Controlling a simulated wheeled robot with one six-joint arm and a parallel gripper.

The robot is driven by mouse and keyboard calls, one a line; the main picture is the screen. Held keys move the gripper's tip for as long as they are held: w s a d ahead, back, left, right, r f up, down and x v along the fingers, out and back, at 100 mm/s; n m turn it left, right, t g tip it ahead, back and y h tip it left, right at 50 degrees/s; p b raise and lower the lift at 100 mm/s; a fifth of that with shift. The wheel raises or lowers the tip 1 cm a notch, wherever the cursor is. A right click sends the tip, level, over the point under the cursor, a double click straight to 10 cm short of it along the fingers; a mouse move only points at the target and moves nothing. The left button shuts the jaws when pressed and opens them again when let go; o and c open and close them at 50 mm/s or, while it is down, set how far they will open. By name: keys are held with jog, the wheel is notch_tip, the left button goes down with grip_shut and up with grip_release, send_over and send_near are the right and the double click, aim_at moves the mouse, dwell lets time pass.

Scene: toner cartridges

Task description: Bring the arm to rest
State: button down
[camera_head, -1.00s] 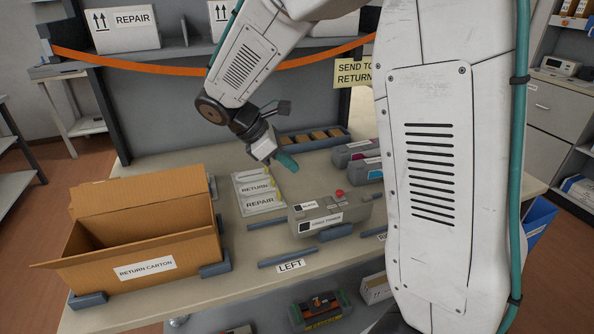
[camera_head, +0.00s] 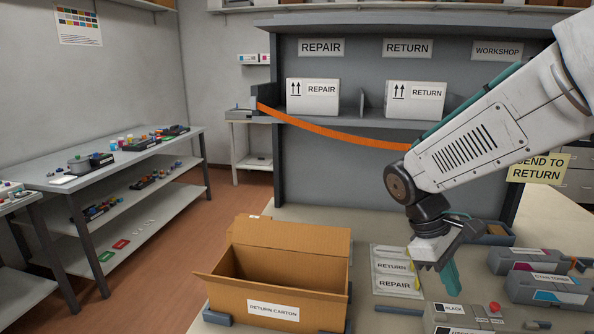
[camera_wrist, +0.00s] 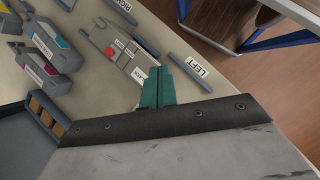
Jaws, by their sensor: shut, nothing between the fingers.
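My gripper (camera_head: 449,276) hangs from the arm over the table at the right of the head view, pointing down, with teal fingers closed together and nothing between them. It is just right of the stacked label cards (camera_head: 396,284) reading RETURN and REPAIR, and appears above the grey toner cartridge (camera_head: 462,316) with a BLACK label and red knob. In the wrist view the teal fingers (camera_wrist: 157,88) are together, and the grey cartridge (camera_wrist: 122,62) with its red knob lies beyond them. How high the fingers are above the table is hard to tell.
The open return carton (camera_head: 280,275) stands on the table left of my gripper. More toner cartridges (camera_head: 545,289) lie to the right. A shelf with REPAIR (camera_head: 313,97) and RETURN (camera_head: 415,101) boxes stands behind, an orange strap (camera_head: 330,131) sagging across it. A side bench (camera_head: 110,170) is at left.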

jog(key=s+a+r+m+t+y, duration=0.1)
jog(key=s+r+m+t+y, duration=0.1)
jog(key=s, duration=0.6)
jog(key=s+a+r+m+t+y, duration=0.1)
jog(key=s+r+m, duration=0.3)
jog(key=s, duration=0.5)
jog(key=shift+r+m+t+y, duration=0.2)
jog(key=shift+m+t+y, duration=0.6)
jog(key=shift+m, duration=0.1)
